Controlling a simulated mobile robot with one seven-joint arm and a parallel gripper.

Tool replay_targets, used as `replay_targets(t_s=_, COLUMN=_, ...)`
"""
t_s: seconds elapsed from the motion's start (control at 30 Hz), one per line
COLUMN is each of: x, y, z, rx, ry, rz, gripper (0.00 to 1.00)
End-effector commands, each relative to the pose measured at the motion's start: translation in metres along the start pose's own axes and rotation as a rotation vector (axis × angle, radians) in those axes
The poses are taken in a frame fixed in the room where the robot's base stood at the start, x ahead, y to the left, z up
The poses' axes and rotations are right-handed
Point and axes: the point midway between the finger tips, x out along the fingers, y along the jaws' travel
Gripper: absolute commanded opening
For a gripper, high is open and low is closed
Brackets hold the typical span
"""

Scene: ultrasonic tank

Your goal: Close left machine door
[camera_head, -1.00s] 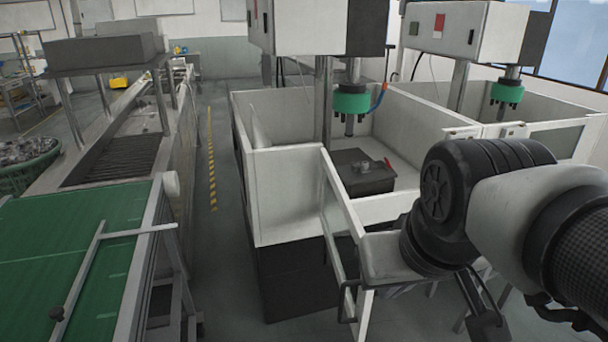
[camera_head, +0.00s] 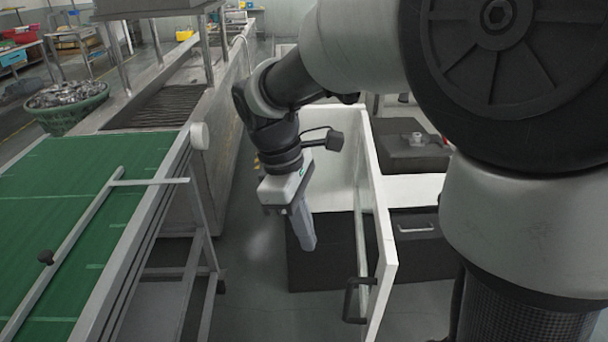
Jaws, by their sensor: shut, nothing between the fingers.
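The left machine door (camera_head: 387,262) is a white-framed panel that stands open, jutting from the machine toward me. Its dark bar handle (camera_head: 351,300) is near the lower free end. The left machine (camera_head: 333,180) has white walls and a black base, and my arm hides much of it. My gripper (camera_head: 308,243) is shut and empty, with its fingers pointing down. In the picture it is left of the door and in front of the black base. A gap shows between it and the handle, and I see no contact with the door.
A green conveyor (camera_head: 60,230) with a white rail runs along the left, its metal legs near the aisle. A green basket of metal parts (camera_head: 66,105) stands behind it. Grey floor is free between conveyor and door.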

Motion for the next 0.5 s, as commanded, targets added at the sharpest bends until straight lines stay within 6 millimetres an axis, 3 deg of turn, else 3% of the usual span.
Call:
replay_targets(t_s=0.4, x=0.085, y=-0.001, z=0.001, rx=0.003, ry=-0.002, rz=-0.003, gripper=0.0)
replay_targets(t_s=0.5, x=0.095, y=0.0, z=0.009, rx=0.007, ry=0.0, rz=-0.001, gripper=0.0)
